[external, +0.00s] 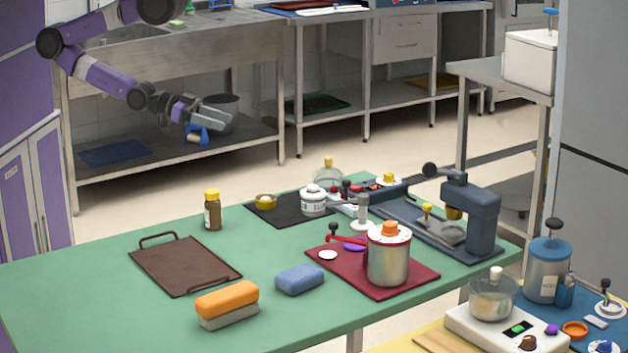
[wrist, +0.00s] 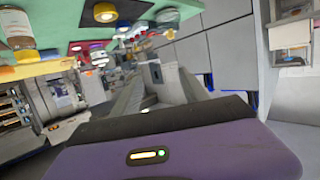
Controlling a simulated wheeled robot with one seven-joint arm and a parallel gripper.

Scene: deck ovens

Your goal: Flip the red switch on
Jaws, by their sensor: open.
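A red lever-like part (external: 338,239) stands on the dark red mat (external: 318,262) on the green bench, left of a metal pot with an orange knob. Smaller red parts show farther back by the white jar, and I cannot tell which one is the switch or how it is set. My gripper (external: 215,118) is at the upper left in the external view, in front of the steel shelving and well away from the bench-top items. It is open, with nothing seen in it; its fingers are small there. The wrist view shows no clear red switch.
The green bench (external: 100,290) holds a brown tray (external: 180,265), a bottle (external: 212,211), an orange brush (external: 227,303), a blue sponge (external: 300,279), the metal pot (external: 388,262) and a dark blue press (external: 482,215). Its left part is mostly clear.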

